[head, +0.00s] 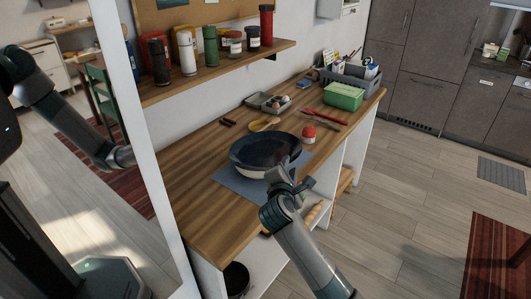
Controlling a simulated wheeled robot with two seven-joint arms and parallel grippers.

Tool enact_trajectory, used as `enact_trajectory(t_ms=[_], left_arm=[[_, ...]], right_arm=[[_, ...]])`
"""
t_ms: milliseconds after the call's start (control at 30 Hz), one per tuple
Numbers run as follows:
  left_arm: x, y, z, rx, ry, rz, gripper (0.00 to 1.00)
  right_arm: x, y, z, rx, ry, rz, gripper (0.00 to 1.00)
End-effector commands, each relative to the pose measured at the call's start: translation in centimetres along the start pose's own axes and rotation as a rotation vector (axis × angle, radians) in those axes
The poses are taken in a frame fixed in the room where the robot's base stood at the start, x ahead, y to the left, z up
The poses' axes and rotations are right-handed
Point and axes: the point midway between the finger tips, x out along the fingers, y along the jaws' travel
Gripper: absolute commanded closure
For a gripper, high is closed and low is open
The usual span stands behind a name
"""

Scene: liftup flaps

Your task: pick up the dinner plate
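A dark round dish (265,150) with a pale outer side, the best match for the dinner plate, rests on a grey mat (233,182) on the wooden counter. It looks deep, like a bowl. My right gripper (291,181) is at its near right side, close to the rim. Its fingers appear spread apart, with nothing seen held between them. I cannot tell whether a finger touches the dish. My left gripper is not in view.
Behind the dish lie a yellow spoon-like item (264,124), a grey tray (268,103), a red-topped jar (308,134) and red-handled utensils (324,118). A green box (343,97) stands farther back. A shelf (220,71) with bottles overhangs the counter. A white-edged panel (150,130) stands left.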

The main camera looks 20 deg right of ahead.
Motion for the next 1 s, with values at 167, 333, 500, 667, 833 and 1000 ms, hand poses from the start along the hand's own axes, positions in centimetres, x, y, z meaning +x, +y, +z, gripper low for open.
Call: enact_trajectory(t_ms=[167,333,500,667,833,1000], left_arm=[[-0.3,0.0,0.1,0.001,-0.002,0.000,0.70],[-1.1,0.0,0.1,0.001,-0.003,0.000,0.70],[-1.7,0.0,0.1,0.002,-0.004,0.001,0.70],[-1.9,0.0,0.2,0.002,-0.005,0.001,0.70],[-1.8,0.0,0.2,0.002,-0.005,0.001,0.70],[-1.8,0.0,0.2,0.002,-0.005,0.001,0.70]], right_arm=[[0.4,0.1,0.1,-0.001,-0.001,-0.001,0.72],[1.9,0.0,0.2,-0.002,-0.001,-0.003,0.72],[3.9,-0.1,0.2,-0.002,-0.002,-0.001,0.72],[5.0,-0.2,0.1,-0.002,0.000,-0.001,0.72],[5.2,-0.3,0.0,-0.001,0.000,-0.001,0.72],[5.2,-0.3,0.0,-0.001,0.000,0.000,0.72]])
